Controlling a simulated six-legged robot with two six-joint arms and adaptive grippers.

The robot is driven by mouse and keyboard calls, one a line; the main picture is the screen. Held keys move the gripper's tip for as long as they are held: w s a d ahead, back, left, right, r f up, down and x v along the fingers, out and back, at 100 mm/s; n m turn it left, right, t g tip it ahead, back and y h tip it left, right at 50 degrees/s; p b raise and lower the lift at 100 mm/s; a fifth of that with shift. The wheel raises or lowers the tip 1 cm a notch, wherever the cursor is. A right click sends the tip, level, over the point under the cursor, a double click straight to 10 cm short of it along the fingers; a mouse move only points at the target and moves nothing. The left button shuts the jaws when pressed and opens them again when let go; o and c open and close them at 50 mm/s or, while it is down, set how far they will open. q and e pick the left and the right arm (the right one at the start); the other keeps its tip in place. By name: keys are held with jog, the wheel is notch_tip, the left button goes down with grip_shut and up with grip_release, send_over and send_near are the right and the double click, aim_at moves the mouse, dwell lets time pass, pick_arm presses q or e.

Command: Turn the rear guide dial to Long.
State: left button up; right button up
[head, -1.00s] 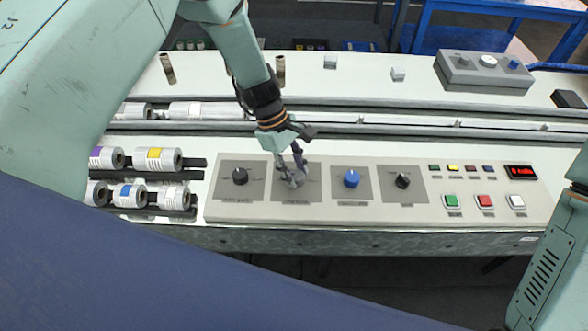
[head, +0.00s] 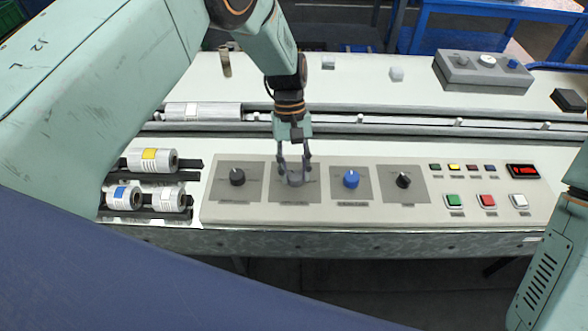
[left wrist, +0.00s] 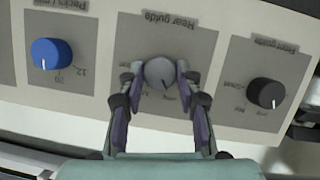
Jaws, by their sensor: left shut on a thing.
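The rear guide dial is a grey knob, seen in the left wrist view (left wrist: 160,73) on a grey plate (left wrist: 136,40) whose "Rear guide" label appears upside down. My left gripper (left wrist: 159,75) has one finger on each side of the knob and is shut on it. My right gripper is out of view.
A blue knob (head: 351,179) and a black knob (head: 403,180) sit right of the dial, another black knob (head: 237,177) left. Labelled rolls (head: 152,160) stand on racks at left.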

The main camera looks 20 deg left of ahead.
pick_arm(q)
jog(key=shift+r+m, duration=0.1)
jog(key=shift+m, duration=0.4)
jog(key=o, duration=1.1)
jog(key=shift+s+d, duration=0.1)
jog(key=shift+o, duration=0.2)
jog(key=shift+w+r, duration=0.1)
jog(key=shift+w, duration=0.1)
jog(key=v, duration=1.1)
jog(key=shift+r, duration=0.4)
jog(key=shift+d+f, duration=0.1)
